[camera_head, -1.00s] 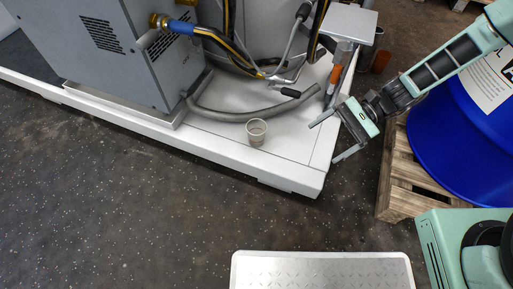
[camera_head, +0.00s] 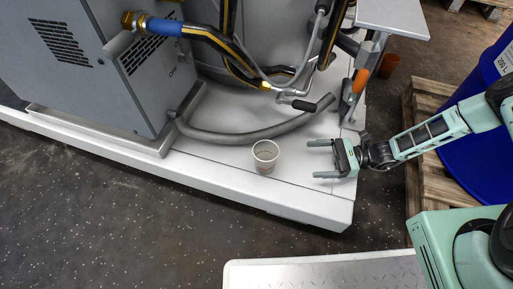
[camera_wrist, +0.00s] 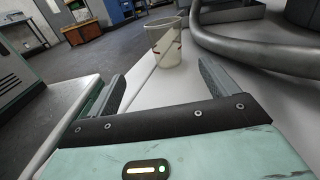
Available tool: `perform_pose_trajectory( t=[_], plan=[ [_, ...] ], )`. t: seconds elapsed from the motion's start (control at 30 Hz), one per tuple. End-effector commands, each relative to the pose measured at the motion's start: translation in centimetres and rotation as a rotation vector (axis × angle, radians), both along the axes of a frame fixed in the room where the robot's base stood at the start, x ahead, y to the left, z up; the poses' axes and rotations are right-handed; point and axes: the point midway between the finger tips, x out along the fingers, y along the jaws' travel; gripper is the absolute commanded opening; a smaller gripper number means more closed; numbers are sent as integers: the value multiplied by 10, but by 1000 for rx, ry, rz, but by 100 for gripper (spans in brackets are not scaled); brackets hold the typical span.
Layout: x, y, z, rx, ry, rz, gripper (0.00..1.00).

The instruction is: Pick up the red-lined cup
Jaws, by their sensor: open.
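The cup (camera_head: 265,157) is small and whitish and stands upright on the white platform near its front edge. In the wrist view the cup (camera_wrist: 163,45) shows a few red marks and stands ahead of my gripper, roughly in line with the gap between the fingers. My gripper (camera_head: 321,159) is to the right of the cup, with both fingers pointing left at it. The fingers also show in the wrist view (camera_wrist: 160,85), spread apart with nothing between them. The cup and the fingertips are apart.
A grey curved pipe (camera_head: 245,137) lies on the white platform (camera_head: 215,170) behind the cup. An orange-handled tool (camera_head: 361,80) hangs right of it. A blue drum (camera_head: 478,150) on a wooden pallet (camera_head: 425,190) stands at right. A metal tread plate (camera_head: 320,275) is in front.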

Motion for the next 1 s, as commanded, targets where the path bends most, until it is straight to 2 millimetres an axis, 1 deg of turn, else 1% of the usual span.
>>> perform_pose_trajectory(
  t=[0.07,0.17,0.27,0.5,0.63,0.73,0.93,1.0],
  plan=[
    [0,1,-3,4,4,-6,86],
    [0,12,-5,6,6,-6,86],
    [-1,30,-6,7,5,-4,86],
    [-1,81,-7,7,6,-3,86],
    [-1,104,-6,5,5,-3,86],
    [0,115,-5,4,3,-5,86],
    [0,127,-4,5,4,-5,86],
    [0,134,-6,5,4,-4,86]
  ],
)
